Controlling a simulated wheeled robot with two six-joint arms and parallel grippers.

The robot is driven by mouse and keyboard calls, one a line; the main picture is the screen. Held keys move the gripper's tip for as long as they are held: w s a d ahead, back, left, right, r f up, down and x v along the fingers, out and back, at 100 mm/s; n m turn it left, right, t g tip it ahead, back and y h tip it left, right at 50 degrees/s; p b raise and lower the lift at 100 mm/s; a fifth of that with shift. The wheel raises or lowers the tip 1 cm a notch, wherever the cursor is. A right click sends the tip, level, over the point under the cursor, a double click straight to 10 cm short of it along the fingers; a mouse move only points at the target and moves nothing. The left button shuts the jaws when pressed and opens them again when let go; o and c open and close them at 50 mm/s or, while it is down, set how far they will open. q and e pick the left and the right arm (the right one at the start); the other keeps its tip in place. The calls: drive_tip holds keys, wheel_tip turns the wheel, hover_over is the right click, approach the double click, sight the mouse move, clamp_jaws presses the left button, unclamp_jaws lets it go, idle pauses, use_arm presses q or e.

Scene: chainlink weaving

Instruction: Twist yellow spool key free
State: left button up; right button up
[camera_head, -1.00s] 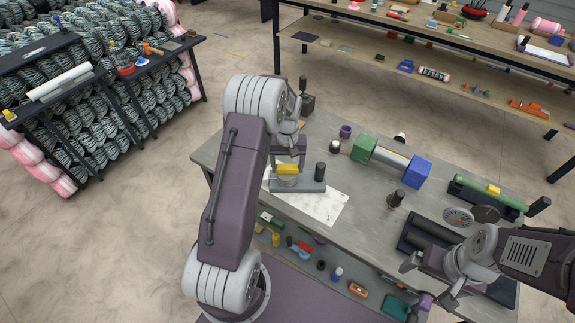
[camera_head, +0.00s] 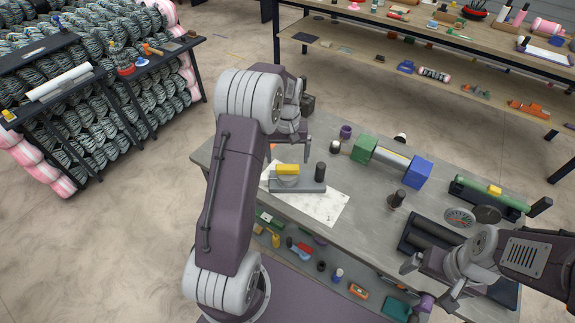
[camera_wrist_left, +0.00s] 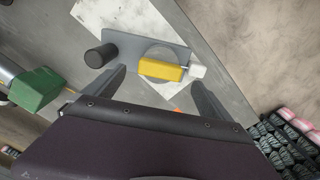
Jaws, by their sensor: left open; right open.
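The yellow spool key (camera_head: 288,169) is a small yellow block lying across a round grey disc on a flat grey base (camera_head: 310,187). The base also carries an upright dark cylinder (camera_head: 320,171) and rests partly on a white marbled sheet (camera_head: 318,206). My left gripper (camera_head: 290,150) is open and empty, above and behind the key in the head view. In the left wrist view the key (camera_wrist_left: 161,69) shows ahead, between the spread fingers and apart from them. My right gripper (camera_head: 428,283) is open and empty at the table's front right.
A green-and-blue-ended roller (camera_head: 390,158) stands right of the base. A dark post (camera_head: 396,198), a gauge (camera_head: 459,217) and a green bar with a yellow block (camera_head: 493,189) lie further right. A shelf under the table holds small items.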

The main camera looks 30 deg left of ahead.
sight(288, 167)
use_arm(q)
drive_tip(key=shift+r, duration=2)
